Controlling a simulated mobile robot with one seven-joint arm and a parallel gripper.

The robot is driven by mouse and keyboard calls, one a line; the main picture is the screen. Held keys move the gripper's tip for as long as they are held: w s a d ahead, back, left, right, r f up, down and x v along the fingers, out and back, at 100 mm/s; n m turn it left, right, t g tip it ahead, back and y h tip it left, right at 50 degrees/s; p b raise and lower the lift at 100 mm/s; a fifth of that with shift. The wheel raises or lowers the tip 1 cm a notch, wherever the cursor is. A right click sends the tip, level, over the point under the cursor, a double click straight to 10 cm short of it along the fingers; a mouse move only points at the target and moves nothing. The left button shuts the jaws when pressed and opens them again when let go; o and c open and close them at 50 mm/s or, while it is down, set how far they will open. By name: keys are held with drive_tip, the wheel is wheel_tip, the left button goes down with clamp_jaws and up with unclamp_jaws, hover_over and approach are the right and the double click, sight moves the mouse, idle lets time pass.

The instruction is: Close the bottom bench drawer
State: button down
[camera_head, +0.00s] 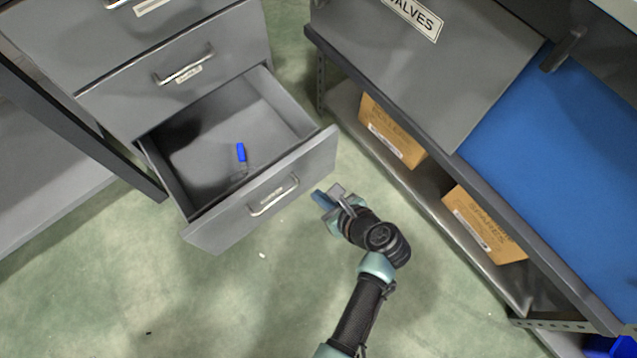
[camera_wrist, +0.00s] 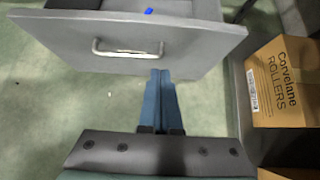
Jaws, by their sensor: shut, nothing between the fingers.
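The bottom bench drawer (camera_head: 230,222) is pulled well out of the grey drawer unit (camera_head: 110,45). A blue-handled tool (camera_head: 241,152) lies inside it. Its front with a bar handle (camera_head: 274,196) faces my arm, and it also shows at the top of the wrist view (camera_wrist: 190,42). My gripper (camera_head: 322,198) is shut, its blue fingers together and empty. It is near the right part of the drawer front, to the right of the handle. In the wrist view the fingertips (camera_wrist: 160,74) point at the lower edge of the front; I cannot tell whether they touch.
A bench with a blue top (camera_head: 560,150) and a lower shelf stands on the right. Cardboard boxes (camera_head: 392,132) (camera_head: 484,225) sit on the shelf, close to my arm's right. Another grey surface (camera_head: 40,180) is at left. Green floor (camera_head: 220,310) is open in front of the drawer.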

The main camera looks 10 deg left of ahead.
sight(289, 170)
drive_tip(key=b+x, duration=0.4)
drive_tip(key=x, duration=0.4)
drive_tip(key=shift+s+d+f, duration=0.15)
drive_tip(key=shift+w+a+r+b, duration=0.15)
drive_tip(key=shift+w+a+b, duration=0.45)
drive_tip(key=shift+a, duration=0.2)
drive_tip(key=shift+w+a+r+b, duration=0.15)
drive_tip(key=shift+w+a+b, duration=0.3)
drive_tip(key=shift+w+a, duration=0.3)
drive_tip(key=shift+a, duration=0.15)
